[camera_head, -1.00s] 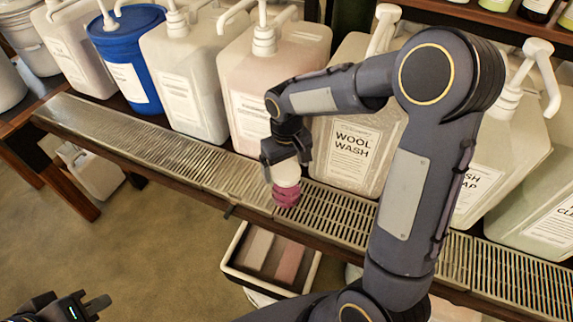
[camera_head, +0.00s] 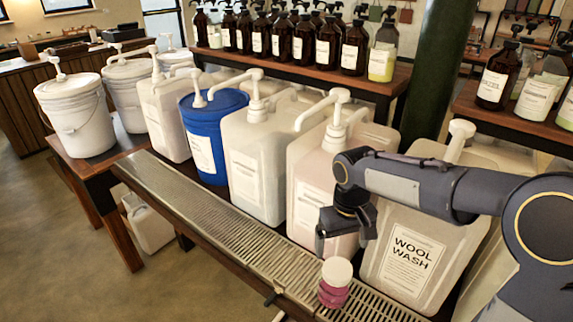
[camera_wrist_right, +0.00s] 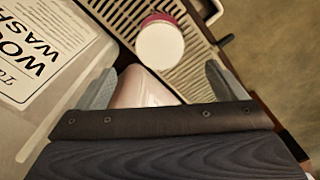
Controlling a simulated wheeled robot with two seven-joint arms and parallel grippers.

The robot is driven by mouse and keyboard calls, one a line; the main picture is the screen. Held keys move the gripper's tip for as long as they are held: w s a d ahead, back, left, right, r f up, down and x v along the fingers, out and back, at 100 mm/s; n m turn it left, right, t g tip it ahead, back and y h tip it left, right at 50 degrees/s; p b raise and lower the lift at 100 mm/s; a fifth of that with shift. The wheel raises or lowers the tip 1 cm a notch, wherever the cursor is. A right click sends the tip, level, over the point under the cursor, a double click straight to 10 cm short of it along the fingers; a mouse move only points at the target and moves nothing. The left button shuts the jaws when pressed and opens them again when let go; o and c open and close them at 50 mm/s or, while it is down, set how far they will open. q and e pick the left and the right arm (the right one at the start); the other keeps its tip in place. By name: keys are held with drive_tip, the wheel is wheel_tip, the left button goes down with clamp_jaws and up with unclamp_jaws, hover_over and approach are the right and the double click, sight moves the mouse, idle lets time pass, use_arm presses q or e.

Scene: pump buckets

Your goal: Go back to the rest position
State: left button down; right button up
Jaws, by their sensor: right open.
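My right gripper (camera_head: 345,238) is open and empty, its fingers pointing down, above the metal drip grate. A small jar with a white lid and pink body (camera_head: 335,282) stands upright on the grate, just below the gripper and apart from it. In the right wrist view the open fingers (camera_wrist_right: 158,85) show at both sides with the jar (camera_wrist_right: 160,42) beyond them. My left gripper is not in view.
The slatted grate (camera_head: 230,225) runs along the shelf front. Large pump containers stand behind it, including the wool wash container (camera_head: 410,255) close to my right arm and a blue bucket (camera_head: 212,135). Brown bottles (camera_head: 328,45) line the raised shelf. Open floor lies at left.

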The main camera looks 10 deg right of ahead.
drive_tip(key=s+r+m+t+y, duration=0.2)
drive_tip(key=s+t, duration=0.3)
drive_tip(key=s, duration=1.5)
drive_tip(key=shift+s+a+r+t+y, duration=0.15)
drive_tip(key=shift+s+a+t+y, duration=0.25)
drive_tip(key=shift+y, duration=0.4)
drive_tip(key=shift+o, duration=1.1)
drive_tip(key=shift+m, duration=0.3)
drive_tip(key=shift+w, duration=0.15)
